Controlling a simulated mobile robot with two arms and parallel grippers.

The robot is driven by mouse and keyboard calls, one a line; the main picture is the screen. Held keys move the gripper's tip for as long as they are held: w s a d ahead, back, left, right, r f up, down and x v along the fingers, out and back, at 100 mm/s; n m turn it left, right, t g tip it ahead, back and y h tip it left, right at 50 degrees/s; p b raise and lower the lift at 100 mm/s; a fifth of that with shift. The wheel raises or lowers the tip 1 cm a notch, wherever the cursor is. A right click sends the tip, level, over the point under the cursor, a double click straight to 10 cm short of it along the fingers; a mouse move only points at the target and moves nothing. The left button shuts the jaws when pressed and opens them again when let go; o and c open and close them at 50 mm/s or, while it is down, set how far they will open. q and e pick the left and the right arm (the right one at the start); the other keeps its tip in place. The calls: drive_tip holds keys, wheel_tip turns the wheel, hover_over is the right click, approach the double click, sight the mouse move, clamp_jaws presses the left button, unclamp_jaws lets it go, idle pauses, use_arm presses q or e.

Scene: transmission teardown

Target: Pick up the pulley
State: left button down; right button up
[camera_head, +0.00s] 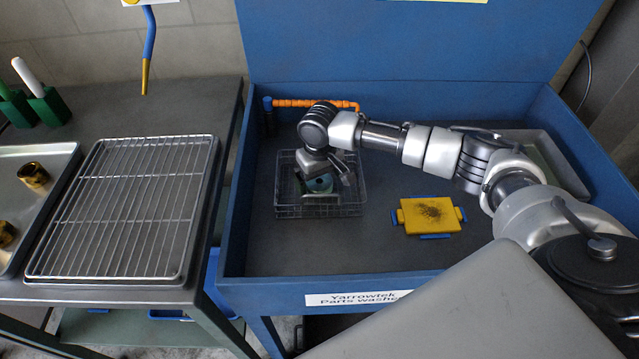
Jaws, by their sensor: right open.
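A teal round part that looks like the pulley (320,184) sits inside a small wire basket (288,208) in the blue parts washer. My right gripper (326,178) reaches down into the basket from above, over and beside this part. Its jaws are open, and they hide some of the part. I cannot tell whether a finger touches it. My left gripper is not in view.
The blue washer (262,292) has raised walls around the basket. A yellow block with a dark patch (430,214) lies right of it. A wire rack (124,205) and a tray with brassy parts (62,160) stand on the left bench.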

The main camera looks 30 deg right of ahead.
drive_tip(key=shift+f, duration=0.45)
drive_tip(key=shift+c, duration=0.3)
drive_tip(key=c, duration=1.2)
drive_tip(key=shift+r, duration=0.1)
drive_tip(key=shift+c, duration=0.2)
drive_tip(key=shift+w+r, duration=0.1)
drive_tip(key=shift+r, duration=0.05)
